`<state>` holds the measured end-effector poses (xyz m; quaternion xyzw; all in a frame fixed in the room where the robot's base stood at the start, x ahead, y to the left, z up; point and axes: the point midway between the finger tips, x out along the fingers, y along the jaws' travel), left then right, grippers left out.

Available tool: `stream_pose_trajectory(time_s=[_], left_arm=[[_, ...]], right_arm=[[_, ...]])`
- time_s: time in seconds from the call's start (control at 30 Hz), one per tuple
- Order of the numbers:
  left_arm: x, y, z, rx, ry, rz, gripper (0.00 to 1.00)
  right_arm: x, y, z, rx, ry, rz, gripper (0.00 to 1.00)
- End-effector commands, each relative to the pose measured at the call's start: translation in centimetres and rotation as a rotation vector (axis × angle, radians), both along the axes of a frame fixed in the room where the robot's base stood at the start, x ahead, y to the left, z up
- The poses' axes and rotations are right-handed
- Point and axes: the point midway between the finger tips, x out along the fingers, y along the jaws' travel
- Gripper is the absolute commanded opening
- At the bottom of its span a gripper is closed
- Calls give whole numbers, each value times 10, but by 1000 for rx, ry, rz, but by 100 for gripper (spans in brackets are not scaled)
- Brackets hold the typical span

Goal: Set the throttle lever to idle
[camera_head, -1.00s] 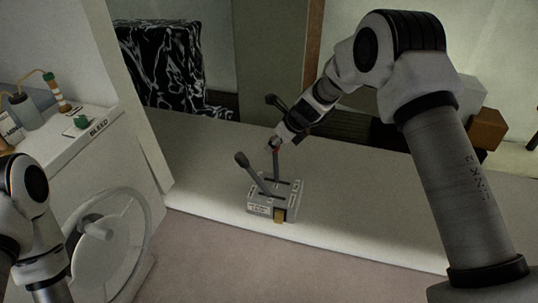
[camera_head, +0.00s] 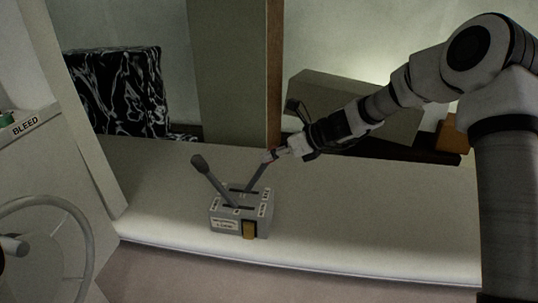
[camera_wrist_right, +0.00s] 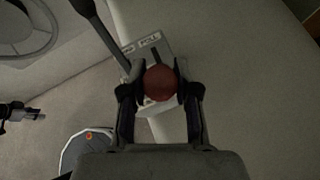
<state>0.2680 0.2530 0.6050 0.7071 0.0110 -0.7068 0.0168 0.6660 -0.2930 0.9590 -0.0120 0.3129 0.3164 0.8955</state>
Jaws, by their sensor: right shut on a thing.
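A grey control box (camera_head: 241,213) sits on the pale bench near its front edge. It carries two levers. One lever with a dark knob (camera_head: 198,161) leans left and stands free. The other lever (camera_head: 258,178) leans right, and its red knob (camera_wrist_right: 161,83) is between the fingers of my right gripper (camera_head: 278,154). The right gripper (camera_wrist_right: 160,88) is shut on that knob. Labels on the box are too small to read surely. A dark jaw-like part at the left edge of the right wrist view may be my left gripper (camera_wrist_right: 22,113); its opening is unclear.
A pale wheel (camera_head: 50,240) and a cabinet marked BLEED (camera_head: 32,122) stand at the left. A black-and-white patterned block (camera_head: 118,92), a post (camera_head: 232,70) and a grey box (camera_head: 345,108) are behind the bench. The bench right of the control box is clear.

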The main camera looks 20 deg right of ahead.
Motion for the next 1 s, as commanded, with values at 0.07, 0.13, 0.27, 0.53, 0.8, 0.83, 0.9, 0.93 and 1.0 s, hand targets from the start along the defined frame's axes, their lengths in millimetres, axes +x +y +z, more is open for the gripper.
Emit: stream_pose_trajectory(time_s=[0.07,0.13,0.27,0.53,0.8,0.83,0.9,0.93,1.0], left_arm=[[0,0,-1,0,0,0,40],[0,0,-1,0,0,0,40],[0,0,-1,0,0,0,40],[0,0,-1,0,0,0,40],[0,0,0,0,0,0,40],[0,0,0,0,0,0,40],[0,0,0,0,0,0,40],[0,0,0,0,0,0,40],[0,0,0,0,0,0,40]], right_arm=[[-2,0,-5,-3,8,1,0],[-2,0,-5,-4,8,2,0],[-2,0,-6,-4,9,1,0],[-2,0,-5,-3,7,2,56],[-3,-3,0,-2,2,1,56],[-5,-5,2,-1,2,-1,56],[-11,-11,9,0,0,-1,56],[-15,-14,13,2,-1,-1,56],[-25,-24,22,2,-2,-1,56]])
